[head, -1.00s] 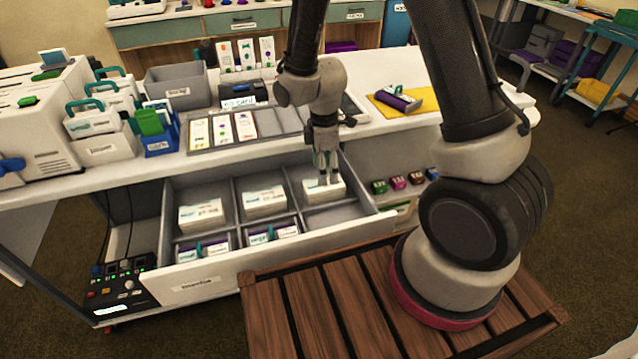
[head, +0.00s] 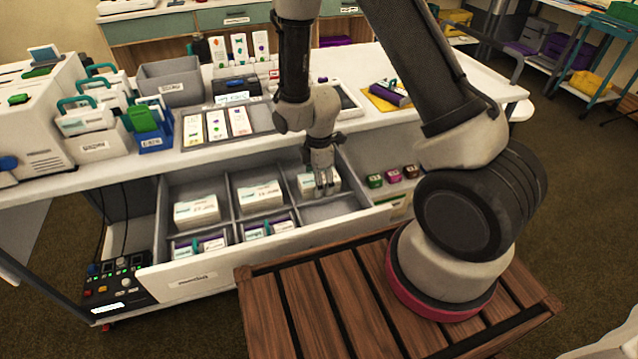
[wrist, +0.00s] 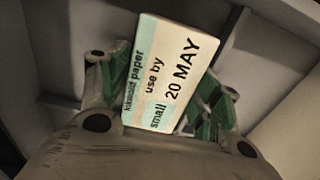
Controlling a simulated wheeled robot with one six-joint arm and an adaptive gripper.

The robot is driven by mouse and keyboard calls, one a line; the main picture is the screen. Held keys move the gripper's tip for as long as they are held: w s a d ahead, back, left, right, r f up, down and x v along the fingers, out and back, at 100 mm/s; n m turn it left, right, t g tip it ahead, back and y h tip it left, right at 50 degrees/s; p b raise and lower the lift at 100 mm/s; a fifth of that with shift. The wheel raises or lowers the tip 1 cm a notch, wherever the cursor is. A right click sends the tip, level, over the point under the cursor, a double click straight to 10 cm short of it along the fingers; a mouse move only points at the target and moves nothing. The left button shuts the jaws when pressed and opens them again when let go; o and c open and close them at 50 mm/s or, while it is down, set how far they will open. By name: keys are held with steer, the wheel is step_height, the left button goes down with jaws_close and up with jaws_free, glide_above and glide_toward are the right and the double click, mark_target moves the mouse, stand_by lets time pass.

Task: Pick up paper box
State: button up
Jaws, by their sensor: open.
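A white paper box (head: 305,184) lies in the right back compartment of the open drawer. In the wrist view the box (wrist: 165,68) shows a cream and pale blue label reading "paper", "use by 20 MAY" and "small". It appears tilted there. My gripper (head: 325,190) is low over this compartment, its fingers overlapping the box in the head view. In the wrist view my gripper (wrist: 160,98) is open, with a green-padded finger on each side of the box. I cannot tell whether either finger touches it.
Other boxes lie in the left (head: 196,210) and middle (head: 261,195) compartments, with purple-edged packs (head: 268,230) in front. Grey drawer walls (head: 231,195) separate them. Small coloured blocks (head: 393,176) sit right of the drawer. The white counter (head: 440,95) overhangs behind.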

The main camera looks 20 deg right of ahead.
steer(key=c, duration=0.4)
steer(key=shift+c, duration=0.2)
step_height(320, 180, up, 10)
steer(key=shift+r, duration=0.1)
stand_by(0.3)
